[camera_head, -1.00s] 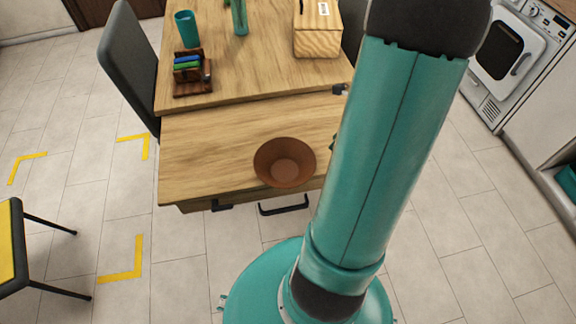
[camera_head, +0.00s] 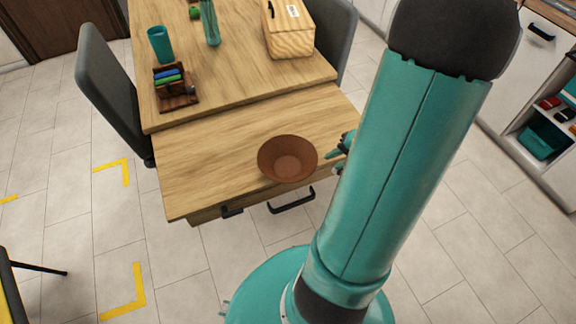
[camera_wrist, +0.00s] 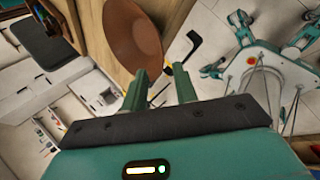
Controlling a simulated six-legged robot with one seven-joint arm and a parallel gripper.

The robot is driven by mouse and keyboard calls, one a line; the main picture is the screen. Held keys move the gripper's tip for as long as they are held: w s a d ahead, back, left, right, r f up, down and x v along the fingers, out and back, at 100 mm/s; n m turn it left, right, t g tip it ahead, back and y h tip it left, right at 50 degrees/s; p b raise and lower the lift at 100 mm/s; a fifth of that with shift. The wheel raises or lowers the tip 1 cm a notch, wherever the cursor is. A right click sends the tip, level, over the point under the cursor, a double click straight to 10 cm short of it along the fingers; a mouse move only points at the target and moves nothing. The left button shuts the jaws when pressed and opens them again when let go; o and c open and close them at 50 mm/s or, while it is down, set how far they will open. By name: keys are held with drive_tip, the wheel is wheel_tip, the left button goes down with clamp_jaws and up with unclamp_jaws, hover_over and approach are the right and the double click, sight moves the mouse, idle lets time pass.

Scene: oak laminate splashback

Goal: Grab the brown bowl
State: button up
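The brown bowl (camera_head: 287,160) stands upright and empty near the front edge of the wooden table. In the wrist view the bowl (camera_wrist: 130,35) appears at the top, just beyond my fingertips. My gripper (camera_head: 338,153) is just right of the bowl in the head view, partly hidden behind my arm. In the wrist view my gripper (camera_wrist: 160,82) has its two fingers apart with nothing between them. A gap seems to remain between the fingers and the bowl rim.
The table (camera_head: 210,165) has black handles (camera_head: 292,201) on its front. A dark wooden holder (camera_head: 176,88), a teal cup (camera_head: 160,45) and a wooden box (camera_head: 289,29) stand farther back. Grey chairs (camera_head: 108,85) flank the table. The tabletop left of the bowl is clear.

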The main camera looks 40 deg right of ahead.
sight(307, 169)
drive_tip(key=x, duration=1.3)
drive_tip(key=shift+w+d+f, duration=0.1)
drive_tip(key=shift+w+f, duration=0.1)
drive_tip(key=shift+w, duration=0.15)
clamp_jaws()
